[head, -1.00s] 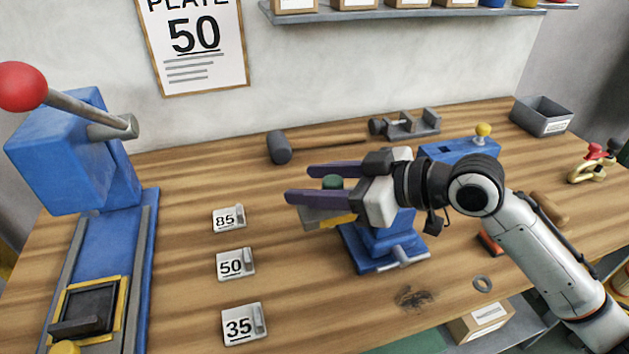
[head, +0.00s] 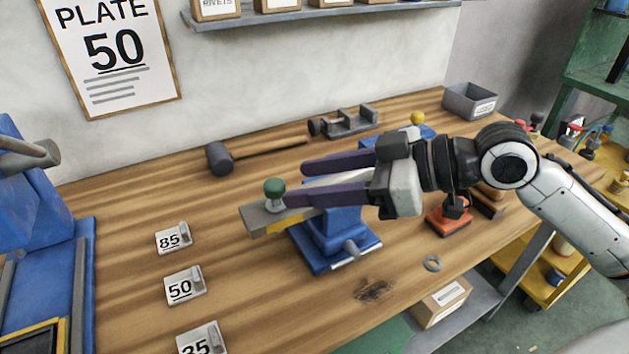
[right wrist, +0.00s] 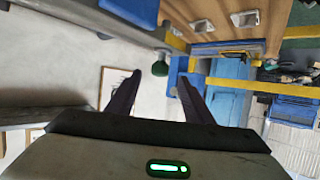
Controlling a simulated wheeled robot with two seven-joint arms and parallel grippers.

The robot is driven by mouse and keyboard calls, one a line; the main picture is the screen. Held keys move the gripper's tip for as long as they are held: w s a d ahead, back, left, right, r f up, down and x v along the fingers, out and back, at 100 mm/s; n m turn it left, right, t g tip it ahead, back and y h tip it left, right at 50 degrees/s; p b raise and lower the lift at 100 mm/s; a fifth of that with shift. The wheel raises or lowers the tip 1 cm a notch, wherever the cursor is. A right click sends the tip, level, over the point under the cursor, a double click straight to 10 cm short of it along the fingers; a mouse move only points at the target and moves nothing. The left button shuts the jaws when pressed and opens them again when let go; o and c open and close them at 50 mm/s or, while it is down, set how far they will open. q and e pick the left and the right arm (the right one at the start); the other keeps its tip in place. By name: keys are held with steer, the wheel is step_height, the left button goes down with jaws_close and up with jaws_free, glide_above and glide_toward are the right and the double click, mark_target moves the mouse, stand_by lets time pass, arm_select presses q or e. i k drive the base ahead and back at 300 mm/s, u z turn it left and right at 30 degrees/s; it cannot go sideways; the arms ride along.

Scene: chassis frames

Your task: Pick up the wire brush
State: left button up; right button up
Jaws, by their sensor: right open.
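My right gripper (head: 297,183) is open and empty above the bench in the head view, its two dark purple fingers pointing left. Its spread fingers also show in the right wrist view (right wrist: 157,80). A brown wooden-looking piece (head: 489,203) lies at the right of the bench, partly hidden by my right arm. It may be the wire brush, but I cannot tell. My left gripper is not in view.
A blue fixture (head: 336,236) with a grey bar and green knob (head: 275,188) stands just left of and below my fingers. A mallet (head: 219,159), an orange tool (head: 448,222) and a grey bin (head: 471,101) are on the bench (head: 240,285).

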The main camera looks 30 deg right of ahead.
mark_target(490, 202)
steer(key=k, duration=1)
